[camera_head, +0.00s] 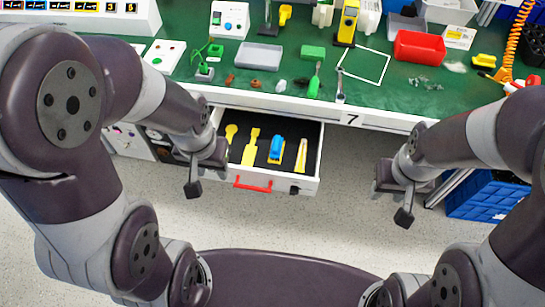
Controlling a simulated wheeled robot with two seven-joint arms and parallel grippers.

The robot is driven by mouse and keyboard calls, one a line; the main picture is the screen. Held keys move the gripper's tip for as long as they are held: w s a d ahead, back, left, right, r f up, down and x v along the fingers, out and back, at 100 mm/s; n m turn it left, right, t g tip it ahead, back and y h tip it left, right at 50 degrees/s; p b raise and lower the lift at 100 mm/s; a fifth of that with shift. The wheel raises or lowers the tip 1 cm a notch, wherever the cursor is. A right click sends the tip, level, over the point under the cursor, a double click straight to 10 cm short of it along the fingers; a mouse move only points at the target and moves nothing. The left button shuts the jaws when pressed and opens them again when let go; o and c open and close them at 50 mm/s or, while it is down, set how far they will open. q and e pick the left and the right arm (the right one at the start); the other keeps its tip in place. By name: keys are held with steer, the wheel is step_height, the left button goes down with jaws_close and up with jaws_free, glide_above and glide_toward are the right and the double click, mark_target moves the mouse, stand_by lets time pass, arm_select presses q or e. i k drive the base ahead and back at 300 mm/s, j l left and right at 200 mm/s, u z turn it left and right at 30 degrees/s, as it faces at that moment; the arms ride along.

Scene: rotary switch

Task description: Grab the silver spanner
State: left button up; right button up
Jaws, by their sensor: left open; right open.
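My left gripper (193,182) hangs in front of the bench, left of the open drawer, apart from the spanner. My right gripper (402,205) hangs in front of the bench, right of the drawer, also apart from it. Both grippers are open and hold nothing that I can see.
An open drawer (312,184) with yellow tools and a blue tool juts out between my grippers. A green-handled screwdriver (314,86) lies left of the spanner. A red bin (420,47), grey tray (259,56) and yellow device (347,22) stand further back. Blue crates (488,201) are at right.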

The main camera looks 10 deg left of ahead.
mark_target(339, 70)
steer(key=i+l+z, duration=0.1)
steer(key=i+z, duration=0.2)
steer(key=z, duration=0.15)
steer(key=i+z, duration=0.3)
steer(key=z, duration=0.2)
steer(key=i+j+z, duration=0.1)
steer(key=i+z, duration=0.2)
steer(key=z, duration=0.15)
